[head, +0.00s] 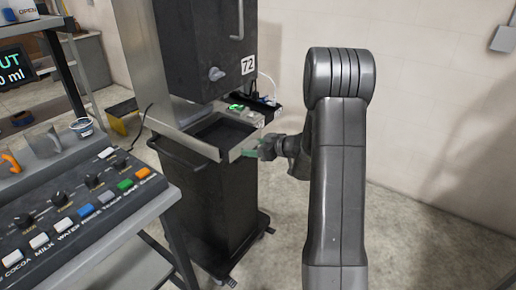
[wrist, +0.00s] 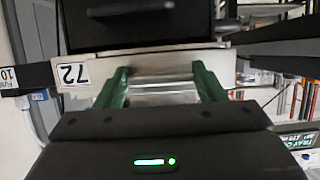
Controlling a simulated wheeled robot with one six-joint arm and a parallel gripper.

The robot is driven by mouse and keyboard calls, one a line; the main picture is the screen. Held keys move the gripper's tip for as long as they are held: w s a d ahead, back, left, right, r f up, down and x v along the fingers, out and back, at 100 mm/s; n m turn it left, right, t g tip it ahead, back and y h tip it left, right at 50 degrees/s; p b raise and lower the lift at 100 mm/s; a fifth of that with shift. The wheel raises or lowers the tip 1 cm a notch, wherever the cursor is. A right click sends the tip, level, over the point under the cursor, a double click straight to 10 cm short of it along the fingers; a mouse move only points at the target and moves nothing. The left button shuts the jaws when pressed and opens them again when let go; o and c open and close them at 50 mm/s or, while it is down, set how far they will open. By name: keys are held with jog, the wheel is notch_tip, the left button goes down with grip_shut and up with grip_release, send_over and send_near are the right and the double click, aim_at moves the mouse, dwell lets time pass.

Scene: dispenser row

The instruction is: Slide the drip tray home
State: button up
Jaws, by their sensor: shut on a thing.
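The drip tray (head: 228,152) is a metal-rimmed tray with a dark inside, sticking out below the black dispenser marked 72 (head: 195,45). My gripper (head: 249,153) is at the tray's near right end in the head view. In the wrist view my gripper (wrist: 161,82) has its green fingers on either side of a shiny metal piece at the tray's front (wrist: 165,62) and is shut on it. The fingers hide part of that piece. How far the tray sits in its slot is hard to tell.
A control panel with coloured buttons (head: 75,215) is at the left front. A small green-lit device (head: 238,107) and cables lie behind the tray. Floor at the right is clear.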

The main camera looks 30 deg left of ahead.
aim_at(250, 144)
jog(key=shift+w+a+p, duration=0.15)
jog(key=shift+a+p, duration=0.15)
jog(key=shift+a, duration=1.35)
jog(key=o, duration=1.5)
jog(key=v, duration=1.4)
jog(key=shift+a, duration=0.1)
jog(key=shift+a, duration=0.1)
jog(key=x, duration=1.3)
jog(key=shift+a+f, duration=0.15)
jog(key=shift+f, duration=0.05)
jog(key=shift+d, duration=0.3)
jog(key=shift+r, duration=0.1)
